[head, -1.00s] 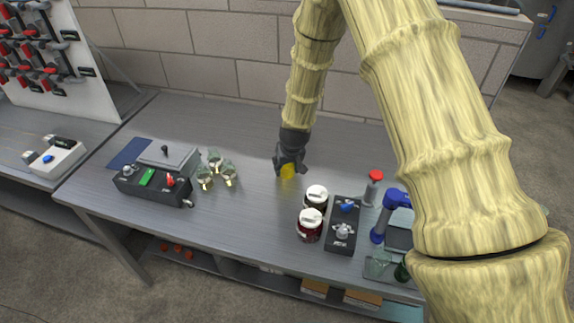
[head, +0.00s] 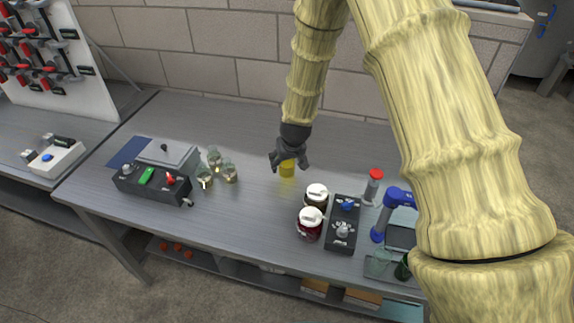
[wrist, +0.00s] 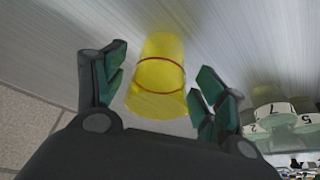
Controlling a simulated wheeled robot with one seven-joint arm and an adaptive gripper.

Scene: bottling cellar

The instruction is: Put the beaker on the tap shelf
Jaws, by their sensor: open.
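A yellow, see-through cup (head: 287,169), which I take for the beaker, stands on the grey metal bench. In the wrist view the yellow cup (wrist: 158,80) has a red ring around it and lies between the spread fingers. My gripper (head: 289,163) is open just above and behind it. The wrist view shows my gripper (wrist: 163,78) with a finger on each side and gaps to the cup. A blue tap (head: 383,222) stands at the right of the bench. A tray-like shelf (head: 372,277) below it holds a clear glass and a dark green item; my arm hides part of this area.
Two white-lidded jars (head: 313,210) and a black valve box (head: 342,232) stand between the cup and the tap. A red-topped bottle (head: 372,187) is behind them. Three small glass vessels (head: 217,170) stand left. The bench behind the cup is clear.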

